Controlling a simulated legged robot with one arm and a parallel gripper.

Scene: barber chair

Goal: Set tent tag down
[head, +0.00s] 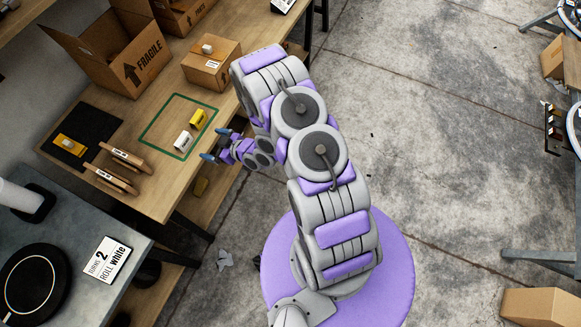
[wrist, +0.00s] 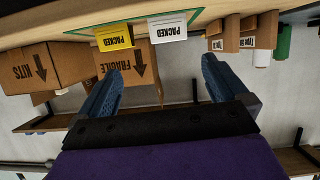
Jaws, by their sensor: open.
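A white tent tag marked PACKED (head: 183,141) stands on the wooden table inside a green outline (head: 146,137). A yellow tent tag (head: 198,119) stands close beside it, also inside the outline. In the wrist view, which is upside down, the white tag (wrist: 168,28) and the yellow tag (wrist: 113,36) both show the word PACKED. My gripper (head: 215,145) is at the table's right edge, just right of the tags. Its blue fingers (wrist: 160,68) are spread apart with nothing between them, and both tags are clear of them.
An open FRAGILE box (head: 130,55) and a smaller carton (head: 211,66) stand behind the outline. A black mat (head: 95,125) holds a yellow item (head: 69,145). Two labelled wooden pieces (head: 125,157) lie in front. A sign (head: 107,261) is on the grey table.

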